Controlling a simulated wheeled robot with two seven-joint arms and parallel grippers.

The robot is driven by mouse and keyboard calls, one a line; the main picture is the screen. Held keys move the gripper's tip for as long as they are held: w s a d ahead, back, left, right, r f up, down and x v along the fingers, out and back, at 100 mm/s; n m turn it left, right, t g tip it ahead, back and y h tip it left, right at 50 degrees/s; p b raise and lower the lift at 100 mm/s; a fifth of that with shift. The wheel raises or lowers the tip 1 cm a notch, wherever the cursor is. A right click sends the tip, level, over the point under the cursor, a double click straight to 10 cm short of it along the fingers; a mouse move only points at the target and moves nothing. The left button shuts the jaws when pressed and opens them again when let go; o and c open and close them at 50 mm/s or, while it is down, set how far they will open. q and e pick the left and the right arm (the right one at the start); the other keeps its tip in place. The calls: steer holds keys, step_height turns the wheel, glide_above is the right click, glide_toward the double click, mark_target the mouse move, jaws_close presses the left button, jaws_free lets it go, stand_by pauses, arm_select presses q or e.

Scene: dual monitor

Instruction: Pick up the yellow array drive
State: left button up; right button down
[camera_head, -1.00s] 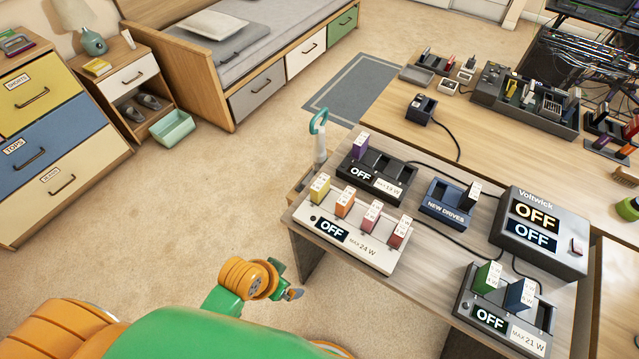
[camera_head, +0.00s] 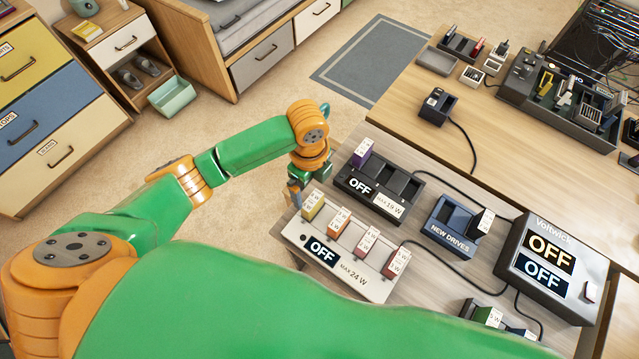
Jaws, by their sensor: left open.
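The yellow array drive (camera_head: 312,206) stands upright in the leftmost slot of the white dock (camera_head: 346,276), which reads OFF and MAX 24 W. Orange, pink and red drives stand in the same dock, to its right. My left gripper (camera_head: 297,195) is open, pointing down just left of the yellow drive's top. Its fingers are small and partly hidden by the wrist, and I see nothing held. I cannot tell whether it touches the drive. My right gripper is out of view.
A black dock (camera_head: 384,187) with a purple drive (camera_head: 362,152) stands just behind. A blue NEW DRIVES dock (camera_head: 449,221) and the grey Voltwick box (camera_head: 548,262) lie to the right, with cables between. Another dock at the lower right is partly covered by my green arm.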

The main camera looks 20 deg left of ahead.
mark_target(311, 203)
arm_select(q)
steer(key=f, duration=0.1)
steer(key=s+f, duration=0.2)
steer(key=shift+s+d+f, duration=0.15)
steer(key=shift+d+f, duration=0.15)
steer(key=shift+f, duration=0.05)
steer(key=shift+w+f, duration=0.25)
steer(key=shift+f, duration=0.95)
steer(key=shift+w+f, duration=0.15)
steer(key=shift+w, duration=0.1)
steer(key=shift+s, duration=0.2)
steer(key=c, duration=1.3)
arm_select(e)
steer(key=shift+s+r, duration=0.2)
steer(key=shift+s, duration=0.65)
